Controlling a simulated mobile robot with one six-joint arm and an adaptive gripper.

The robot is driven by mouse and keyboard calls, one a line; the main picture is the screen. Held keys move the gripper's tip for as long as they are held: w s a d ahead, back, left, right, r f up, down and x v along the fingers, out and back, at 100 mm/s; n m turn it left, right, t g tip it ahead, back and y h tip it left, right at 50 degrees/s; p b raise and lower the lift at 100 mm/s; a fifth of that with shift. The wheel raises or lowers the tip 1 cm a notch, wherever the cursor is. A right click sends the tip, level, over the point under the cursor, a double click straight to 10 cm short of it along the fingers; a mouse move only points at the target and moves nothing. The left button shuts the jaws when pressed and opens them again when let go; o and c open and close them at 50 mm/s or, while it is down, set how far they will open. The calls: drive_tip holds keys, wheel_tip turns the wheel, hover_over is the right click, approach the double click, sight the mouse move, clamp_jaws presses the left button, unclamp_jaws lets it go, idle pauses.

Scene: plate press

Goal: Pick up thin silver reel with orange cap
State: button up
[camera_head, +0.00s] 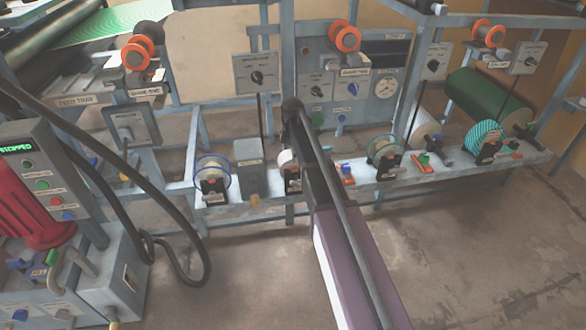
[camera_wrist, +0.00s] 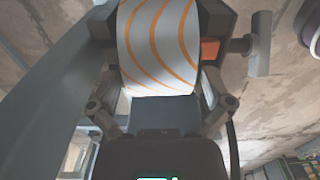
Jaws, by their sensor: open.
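A silver-white reel with wavy orange stripes (camera_wrist: 158,42) fills the top middle of the wrist view. A small orange patch (camera_wrist: 209,48) shows just right of it; I cannot tell whether this is a cap. My gripper (camera_wrist: 159,75) is open, its linkages spread to left and right below the reel. Dark parts flank the reel; whether the fingers touch it is unclear. In the head view a pale reel (camera_head: 286,158) shows on the low shelf beside my arm, partly hidden. I cannot tell for certain that it is the same reel.
A blue-rimmed reel (camera_head: 211,172) stands left on the low shelf (camera_head: 345,184). A teal-rimmed reel (camera_head: 383,151) and a teal striped reel (camera_head: 486,139) stand right. Orange-red rings (camera_head: 344,37) sit above. A red motor housing (camera_head: 32,208) is at left. The floor in front is bare.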

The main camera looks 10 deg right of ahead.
drive_tip(key=shift+f+b, duration=0.7)
drive_tip(key=shift+f, duration=0.3)
drive_tip(key=c, duration=1.1)
drive_tip(key=shift+o, duration=0.2)
drive_tip(key=shift+r, duration=0.2)
wheel_tip(320, 180, up, 7)
drive_tip(key=p, duration=0.7)
drive_tip(key=d, duration=1.8)
drive_tip(key=shift+f, duration=0.2)
